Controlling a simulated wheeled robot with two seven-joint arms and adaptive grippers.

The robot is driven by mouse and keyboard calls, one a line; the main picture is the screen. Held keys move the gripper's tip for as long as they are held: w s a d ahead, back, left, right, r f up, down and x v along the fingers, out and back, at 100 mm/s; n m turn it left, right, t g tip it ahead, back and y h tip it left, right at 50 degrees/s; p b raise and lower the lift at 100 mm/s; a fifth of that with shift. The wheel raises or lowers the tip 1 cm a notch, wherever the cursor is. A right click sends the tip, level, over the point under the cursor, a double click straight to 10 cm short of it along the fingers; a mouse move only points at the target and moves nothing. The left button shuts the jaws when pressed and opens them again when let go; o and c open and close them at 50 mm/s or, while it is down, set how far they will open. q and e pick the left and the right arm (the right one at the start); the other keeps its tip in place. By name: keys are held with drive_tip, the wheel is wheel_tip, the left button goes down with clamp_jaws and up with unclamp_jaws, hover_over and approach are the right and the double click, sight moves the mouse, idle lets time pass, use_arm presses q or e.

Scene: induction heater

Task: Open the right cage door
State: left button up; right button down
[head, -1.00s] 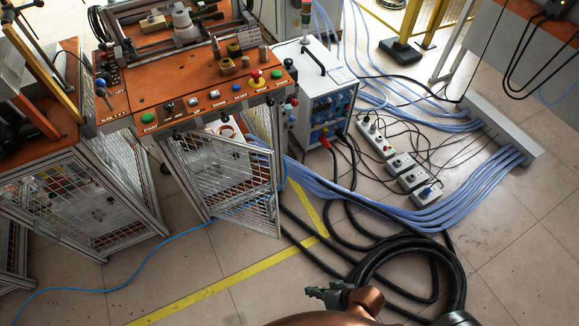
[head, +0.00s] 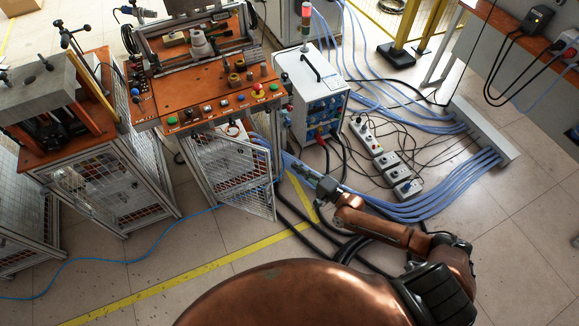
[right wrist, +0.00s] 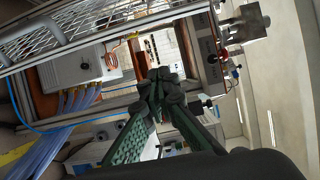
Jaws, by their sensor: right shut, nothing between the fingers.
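The right cage door (head: 243,183) is a metal-framed mesh panel under the orange control bench (head: 205,75) in the head view. It stands ajar: its right edge juts out from the cage, and a gap shows above it. My right gripper (head: 326,188) is to the right of the door, apart from it, over the cables on the floor. Its green fingers (right wrist: 158,88) are shut and empty in the right wrist view. A mesh panel (right wrist: 60,25) shows at the upper left there; I cannot tell if it is this door. My left gripper is not in view.
A white power unit (head: 308,100) stands right of the bench. Blue cables (head: 440,195), black hoses and power strips (head: 383,160) cover the floor there. Another caged bench (head: 60,120) stands at the left. The floor (head: 150,255) before the door is mostly clear.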

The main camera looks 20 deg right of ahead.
drive_tip(key=w+a+p, duration=0.1)
drive_tip(key=w+a, duration=0.4)
drive_tip(key=a, duration=0.1)
drive_tip(key=shift+a, duration=0.4)
